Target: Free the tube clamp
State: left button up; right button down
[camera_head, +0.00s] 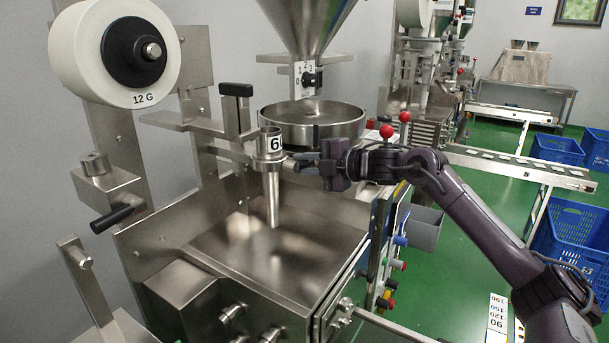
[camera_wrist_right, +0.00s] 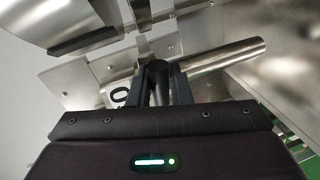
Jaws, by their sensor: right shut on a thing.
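The metal forming tube (camera_head: 272,195) hangs upright over the machine's steel top, with a white "60" label on its collar, partly hidden by my gripper. An upright clamp lever with a black grip (camera_head: 236,89) stands just left of the collar. My right gripper (camera_head: 296,162) reaches in from the right at collar height. It is shut on a short dark handle (camera_wrist_right: 158,72) beside the tube. In the wrist view, the tube (camera_wrist_right: 228,56) runs off to the right behind the fingers, and the label is partly visible. My left gripper is not in view.
A round steel pan (camera_head: 335,128) sits under a hopper (camera_head: 308,25) behind the tube. A white film roll (camera_head: 90,60) marked "12 G" is at upper left. A black crank handle (camera_head: 112,219) sticks out at left. The steel top (camera_head: 290,255) below the tube is clear.

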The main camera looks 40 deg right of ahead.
jog(key=n, duration=0.1)
jog(key=r+n+h+b, duration=0.1)
jog(key=n, duration=0.1)
jog(key=shift+s+a+r+n+t+h+b, duration=0.1)
jog(key=shift+a+r+n+t+h+b, duration=0.15)
jog(key=shift+n, duration=0.55)
jog(key=shift+r+n+t+h+b, duration=0.15)
jog(key=shift+r+n+t+b, duration=0.15)
jog(key=shift+n, duration=0.5)
jog(key=shift+r, duration=0.1)
jog(key=c, duration=1.4)
grip_release()
jog(key=shift+r, duration=0.1)
jog(key=shift+o, duration=0.2)
jog(key=shift+s, duration=0.15)
